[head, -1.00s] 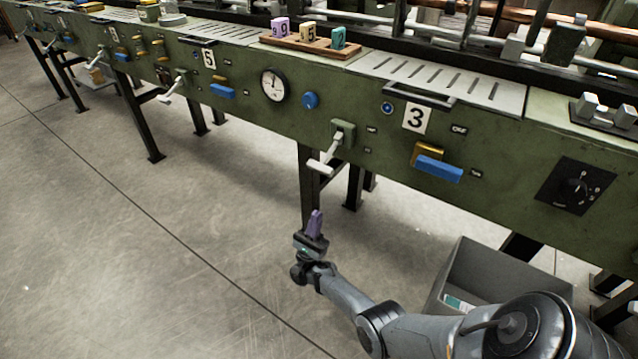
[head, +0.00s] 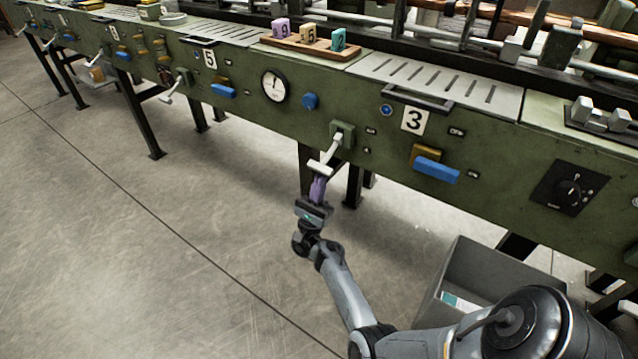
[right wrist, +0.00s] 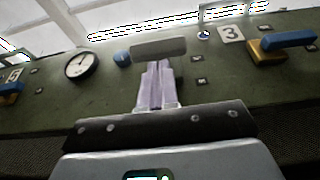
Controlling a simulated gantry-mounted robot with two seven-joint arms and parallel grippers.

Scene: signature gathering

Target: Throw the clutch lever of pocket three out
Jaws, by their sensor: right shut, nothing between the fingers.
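The pocket three panel carries a white plate with a 3 (head: 415,119). Left of it, a white clutch lever (head: 325,161) with a crossbar handle sticks out and down from its green mount. My right gripper (head: 318,180) is shut and empty, its purple fingers pointing up just below the lever's crossbar. In the right wrist view, the crossbar (right wrist: 158,48) shows just beyond the tips of the fingers (right wrist: 156,85). I cannot tell whether they touch. My left gripper is in neither view.
A blue handle (head: 437,169) and yellow block (head: 425,154) sit right of the lever. A round gauge (head: 274,85) and blue knob (head: 310,101) are to its left. A grey bin (head: 480,275) stands on the floor; floor at left is clear.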

